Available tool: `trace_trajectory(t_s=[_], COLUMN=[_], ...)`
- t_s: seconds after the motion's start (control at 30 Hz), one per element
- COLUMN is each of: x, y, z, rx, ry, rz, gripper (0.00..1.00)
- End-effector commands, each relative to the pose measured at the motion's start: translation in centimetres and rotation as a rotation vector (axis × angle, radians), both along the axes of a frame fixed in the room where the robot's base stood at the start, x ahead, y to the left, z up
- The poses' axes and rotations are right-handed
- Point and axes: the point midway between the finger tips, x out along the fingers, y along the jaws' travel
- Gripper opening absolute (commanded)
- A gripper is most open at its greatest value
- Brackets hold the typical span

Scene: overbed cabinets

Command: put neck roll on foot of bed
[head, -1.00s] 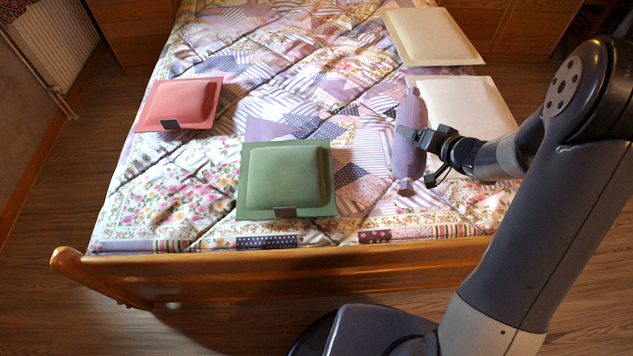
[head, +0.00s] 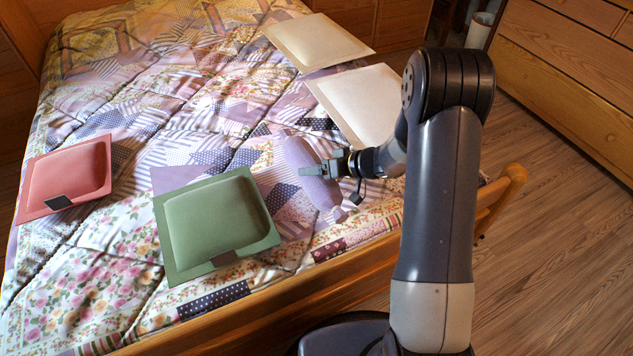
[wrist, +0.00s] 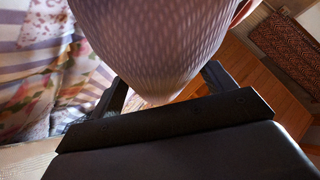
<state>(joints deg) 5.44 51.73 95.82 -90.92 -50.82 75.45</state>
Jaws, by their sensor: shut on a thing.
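The neck roll, a lavender bolster (head: 300,160), is over the near right part of the bed, close to the foot end. My gripper (head: 322,170) comes from the right and is shut around its middle. In the wrist view the patterned roll (wrist: 155,40) fills the top centre, between the two dark fingers. The foot of the bed is the quilt strip (head: 215,300) along the wooden footboard (head: 265,320). I cannot tell whether the roll touches the quilt or hangs just above it.
A green cushion (head: 215,225) lies just left of the roll, and a red cushion (head: 70,180) farther left. Two cream cushions (head: 320,42) (head: 365,105) lie beyond it. A wooden dresser (head: 570,90) stands right, with open floor (head: 540,250) before it. Quilt near the footboard is partly bare.

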Motion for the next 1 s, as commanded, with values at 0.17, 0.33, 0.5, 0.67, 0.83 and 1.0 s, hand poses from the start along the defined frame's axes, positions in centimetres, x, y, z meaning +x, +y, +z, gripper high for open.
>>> trace_trajectory(t_s=[0.17, 0.33, 0.5, 0.67, 0.83, 1.0], x=[0.0, 0.0, 0.0, 0.0, 0.0, 0.0], y=[0.0, 0.0, 0.0, 0.0, 0.0, -0.1], z=[-2.1, -3.9, -3.8, -3.8, -3.8, -3.7], rx=[0.000, 0.000, -0.001, -0.001, -0.001, -0.001], ry=[0.001, 0.001, -0.001, 0.001, 0.000, 0.000], rz=[0.000, -0.001, 0.000, 0.000, -0.001, -0.001], gripper=[0.37, 0.37, 0.37, 0.91, 1.00, 1.00])
